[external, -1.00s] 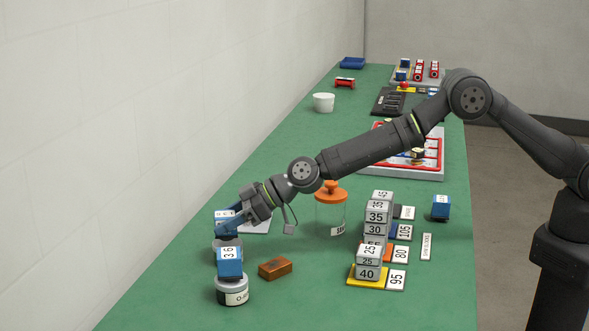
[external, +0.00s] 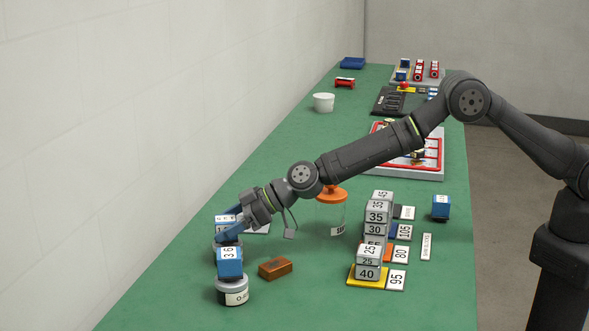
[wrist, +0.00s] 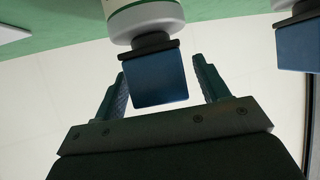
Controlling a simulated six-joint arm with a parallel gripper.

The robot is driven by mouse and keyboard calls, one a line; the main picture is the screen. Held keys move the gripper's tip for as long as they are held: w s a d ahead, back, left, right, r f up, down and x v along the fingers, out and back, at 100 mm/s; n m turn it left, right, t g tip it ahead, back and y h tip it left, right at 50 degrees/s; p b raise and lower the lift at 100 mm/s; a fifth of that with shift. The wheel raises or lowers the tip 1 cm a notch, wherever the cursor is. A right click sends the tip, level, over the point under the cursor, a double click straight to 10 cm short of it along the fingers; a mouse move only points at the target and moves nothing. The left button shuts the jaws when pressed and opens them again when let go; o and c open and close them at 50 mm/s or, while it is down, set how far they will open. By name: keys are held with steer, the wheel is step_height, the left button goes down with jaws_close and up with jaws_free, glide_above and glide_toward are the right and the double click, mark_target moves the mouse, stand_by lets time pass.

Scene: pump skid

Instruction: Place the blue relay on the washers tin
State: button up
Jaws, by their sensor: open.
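One blue relay (external: 226,221) stands on a round tin at the left of the bench. In the wrist view, this relay (wrist: 156,77) sits on a tin (wrist: 143,18) with a pale label whose text cannot be read. My gripper (external: 231,223) is open, with one finger on each side of this relay. In the wrist view, gaps show between the fingers (wrist: 160,80) and the relay. A second blue relay (external: 229,262), marked 36, stands on a nearer tin (external: 232,291) with a label starting "O". I cannot read "washers" on either tin.
The second relay also shows at the right of the wrist view (wrist: 300,44). A brown block (external: 275,268), an orange-lidded jar (external: 331,213) and stacked numbered blocks (external: 376,218) stand to the right. Another blue relay (external: 441,206) is near the right edge.

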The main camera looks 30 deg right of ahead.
steer(key=shift+r, duration=0.15)
steer(key=shift+s+d+r, duration=0.15)
steer(key=shift+d+r, duration=0.1)
steer(key=shift+d, duration=0.1)
steer(key=v, duration=1.1)
stand_by(0.3)
steer(key=shift+f, duration=0.1)
stand_by(0.6)
steer(key=shift+x, duration=4.3)
